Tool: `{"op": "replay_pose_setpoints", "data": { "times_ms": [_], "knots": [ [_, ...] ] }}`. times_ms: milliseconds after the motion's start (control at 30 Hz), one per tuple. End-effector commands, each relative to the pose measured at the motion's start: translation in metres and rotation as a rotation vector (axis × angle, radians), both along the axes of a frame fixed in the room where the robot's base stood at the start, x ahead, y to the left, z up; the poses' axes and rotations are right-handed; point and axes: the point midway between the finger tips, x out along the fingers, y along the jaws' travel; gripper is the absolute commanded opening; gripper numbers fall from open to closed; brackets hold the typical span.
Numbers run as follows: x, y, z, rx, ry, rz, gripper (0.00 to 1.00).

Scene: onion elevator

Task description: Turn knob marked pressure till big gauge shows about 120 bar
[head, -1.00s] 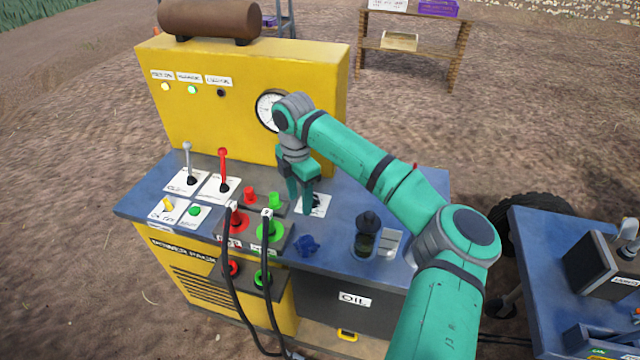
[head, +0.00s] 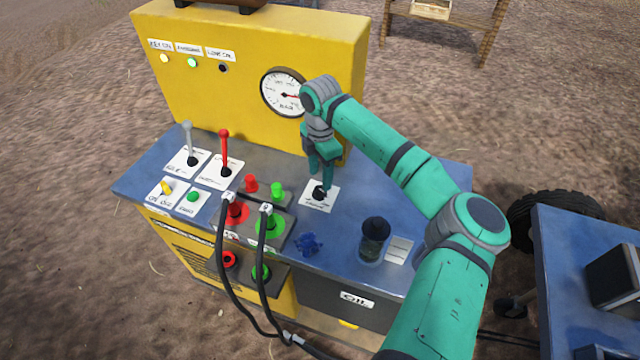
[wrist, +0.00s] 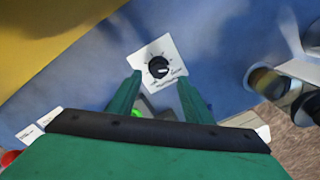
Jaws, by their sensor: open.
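The pressure knob is a small black dial (wrist: 158,67) on a white square plate; the plate's lettering is too blurred to read. In the head view the knob (head: 320,192) sits on the blue bench top below my gripper (head: 322,170). In the wrist view my gripper (wrist: 159,80) has its two green fingers apart, with the knob just beyond and between the tips, apparently not held. The big gauge (head: 283,93) is a round white dial on the yellow panel. Its red needle points roughly right; the numbers are too small to read, and my wrist stands close to its right edge.
Grey and red levers (head: 225,150) stand to the left. Red and green couplings with black hoses (head: 222,255) are left of the knob plate. A blue star-shaped knob (head: 309,243) and a dark-capped filler (head: 375,240) are nearer the front edge.

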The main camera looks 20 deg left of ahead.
Motion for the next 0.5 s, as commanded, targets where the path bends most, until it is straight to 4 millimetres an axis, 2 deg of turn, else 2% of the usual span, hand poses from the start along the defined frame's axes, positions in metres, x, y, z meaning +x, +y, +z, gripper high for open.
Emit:
{"op": "replay_pose_setpoints", "data": {
  "times_ms": [200, 500],
  "knots": [
    [-0.001, 0.002, -0.034, 0.001, 0.001, 0.001, 0.46],
    [0.000, 0.003, -0.052, 0.000, -0.001, 0.004, 0.46]
  ]
}}
